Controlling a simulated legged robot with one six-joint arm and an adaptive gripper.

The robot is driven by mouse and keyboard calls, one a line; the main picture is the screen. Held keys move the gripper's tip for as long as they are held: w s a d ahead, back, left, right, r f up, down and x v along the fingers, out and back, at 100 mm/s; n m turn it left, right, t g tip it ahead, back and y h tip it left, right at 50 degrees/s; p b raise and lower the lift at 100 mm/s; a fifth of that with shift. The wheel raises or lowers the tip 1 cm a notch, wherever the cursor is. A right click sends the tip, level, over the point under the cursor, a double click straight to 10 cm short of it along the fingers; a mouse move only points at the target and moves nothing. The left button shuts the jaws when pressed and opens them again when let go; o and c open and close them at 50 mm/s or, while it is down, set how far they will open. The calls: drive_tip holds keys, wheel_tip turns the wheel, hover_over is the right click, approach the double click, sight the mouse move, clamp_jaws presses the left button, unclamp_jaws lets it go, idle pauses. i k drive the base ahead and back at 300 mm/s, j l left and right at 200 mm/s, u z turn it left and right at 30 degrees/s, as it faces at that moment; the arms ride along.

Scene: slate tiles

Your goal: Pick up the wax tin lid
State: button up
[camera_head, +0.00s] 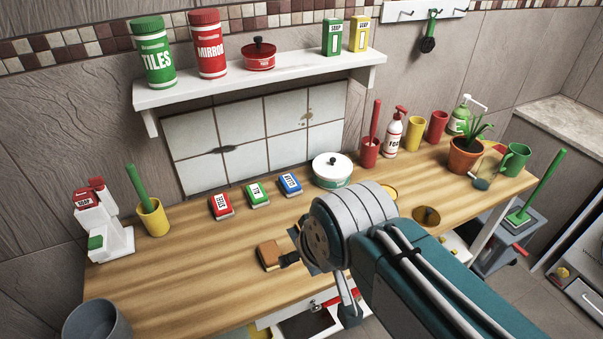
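I cannot be sure which thing is the wax tin lid. A white and green round tin (331,178) stands at the back of the wooden counter, topped by a white lid (333,162) with a dark knob. A red tin (259,62) with a red lid (259,48) and dark knob stands on the wall shelf. My arm reaches in from the lower right. My gripper (290,259) is low over the counter, mostly hidden behind my wrist, its tip beside a brown block (268,254). Whether it touches or holds the block is unclear.
Red, green and blue boxes (257,194) lie left of the white tin. A brown disc (427,216) lies right of my arm. A plant pot (465,157) and several cups stand at the right. A grey bucket (97,322) is front left. The counter's left-middle is clear.

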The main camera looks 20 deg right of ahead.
sight(425, 216)
drive_tip(key=z, duration=1.25)
